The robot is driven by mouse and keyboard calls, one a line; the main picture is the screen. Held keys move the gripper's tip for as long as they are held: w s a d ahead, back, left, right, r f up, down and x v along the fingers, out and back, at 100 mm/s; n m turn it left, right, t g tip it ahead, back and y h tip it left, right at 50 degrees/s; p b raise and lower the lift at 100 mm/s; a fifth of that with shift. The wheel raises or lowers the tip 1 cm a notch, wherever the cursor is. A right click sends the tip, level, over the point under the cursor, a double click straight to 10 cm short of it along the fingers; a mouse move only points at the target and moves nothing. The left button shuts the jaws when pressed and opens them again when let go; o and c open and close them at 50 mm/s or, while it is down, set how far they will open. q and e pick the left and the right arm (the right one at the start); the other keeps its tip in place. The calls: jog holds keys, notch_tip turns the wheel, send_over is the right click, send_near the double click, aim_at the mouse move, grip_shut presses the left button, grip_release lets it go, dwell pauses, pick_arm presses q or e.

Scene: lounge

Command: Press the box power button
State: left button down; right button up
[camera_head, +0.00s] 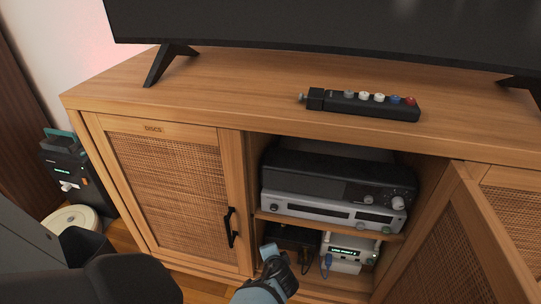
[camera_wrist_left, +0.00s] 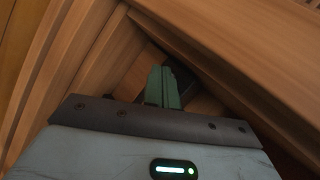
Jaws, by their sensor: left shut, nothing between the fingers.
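The wooden cabinet's open middle bay holds electronics. On its lower level a white box (camera_head: 351,245) with a lit green display stands to the right, and a dark box (camera_head: 291,237) sits to its left, partly hidden by my gripper. I cannot make out a power button on either. My left gripper (camera_head: 269,250) is in front of the lower left part of the bay, its fingers together and empty. In the left wrist view the shut green fingers (camera_wrist_left: 163,87) point into a wooden corner, with a dark shape (camera_wrist_left: 180,62) just beyond; contact cannot be told.
A black and a silver audio unit (camera_head: 332,208) fill the upper shelf. The left rattan door (camera_head: 175,190) is shut; the right door (camera_head: 455,250) stands open beside the bay. A black controller strip (camera_head: 363,104) lies on top below the television (camera_head: 340,22).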

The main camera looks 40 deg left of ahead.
jog(key=shift+s, duration=0.4)
pick_arm(q)
jog(key=shift+w, duration=0.1)
pick_arm(e)
jog(key=shift+f, duration=0.1)
pick_arm(q)
jog(key=shift+w+a, duration=0.25)
jog(key=shift+w, duration=0.05)
pick_arm(e)
jog(key=shift+w+f, duration=0.15)
jog(key=shift+w, duration=0.15)
pick_arm(q)
jog(key=shift+s+d, duration=0.1)
jog(key=shift+s, duration=0.15)
jog(key=shift+s+d, duration=0.1)
jog(key=shift+s, duration=0.05)
pick_arm(e)
jog(key=shift+s+r, duration=0.15)
jog(key=shift+r, duration=0.1)
